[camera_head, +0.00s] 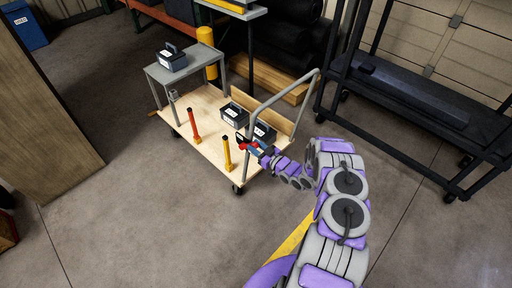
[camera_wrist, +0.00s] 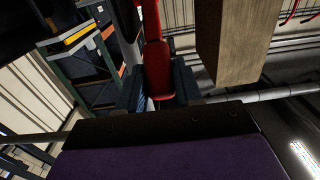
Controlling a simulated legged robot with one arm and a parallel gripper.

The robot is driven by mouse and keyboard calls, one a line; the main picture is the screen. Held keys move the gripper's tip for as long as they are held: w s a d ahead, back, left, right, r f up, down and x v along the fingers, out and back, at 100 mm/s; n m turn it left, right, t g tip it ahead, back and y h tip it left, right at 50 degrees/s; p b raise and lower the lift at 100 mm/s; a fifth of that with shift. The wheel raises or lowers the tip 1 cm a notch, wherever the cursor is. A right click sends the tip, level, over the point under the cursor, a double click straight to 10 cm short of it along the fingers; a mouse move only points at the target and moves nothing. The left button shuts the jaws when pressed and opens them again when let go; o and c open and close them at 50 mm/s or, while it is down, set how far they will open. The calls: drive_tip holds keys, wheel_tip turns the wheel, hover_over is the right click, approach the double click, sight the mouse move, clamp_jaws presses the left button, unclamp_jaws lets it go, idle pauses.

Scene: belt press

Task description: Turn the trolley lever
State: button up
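The trolley has a pale wooden deck (camera_head: 190,150) and a grey push handle (camera_head: 287,97) at its right end. My gripper (camera_head: 246,146) is at the trolley's right end, beside the push-handle post. A red lever-like part (camera_head: 242,146) shows at my fingertips, small and partly covered. In the wrist view a red handle (camera_wrist: 158,62) stands between the two dark fingers of my gripper (camera_wrist: 160,88). It nearly fills the gap; whether the fingers press on it, I cannot tell. A red post (camera_head: 194,126) and a yellow post (camera_head: 227,154) stand upright on the deck, apart from my gripper.
Dark boxes (camera_head: 235,113) sit on the deck, and another box (camera_head: 172,59) is on the trolley's raised grey shelf (camera_head: 163,75). A black rack (camera_head: 425,100) stands at the right. A wooden panel (camera_head: 40,100) is at the left.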

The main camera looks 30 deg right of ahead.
sight(252, 143)
drive_tip(key=shift+d, duration=0.1)
clamp_jaws()
drive_tip(key=shift+w+a+r+g+h+p, duration=0.15)
drive_tip(key=shift+w+r+g+p, duration=0.2)
drive_tip(key=shift+r+g, duration=0.1)
drive_tip(key=shift+w+a+r+g+h+p, duration=0.15)
drive_tip(key=shift+w+r+g+p, duration=0.2)
drive_tip(key=shift+r+g, duration=0.1)
drive_tip(key=shift+w+a+r+g+h+p, duration=0.15)
drive_tip(key=shift+w+r+g+h+p, duration=0.2)
drive_tip(key=shift+w+g, duration=0.2)
drive_tip(key=shift+f, duration=0.15)
drive_tip(key=shift+s, duration=0.1)
drive_tip(key=o, duration=0.5)
unclamp_jaws()
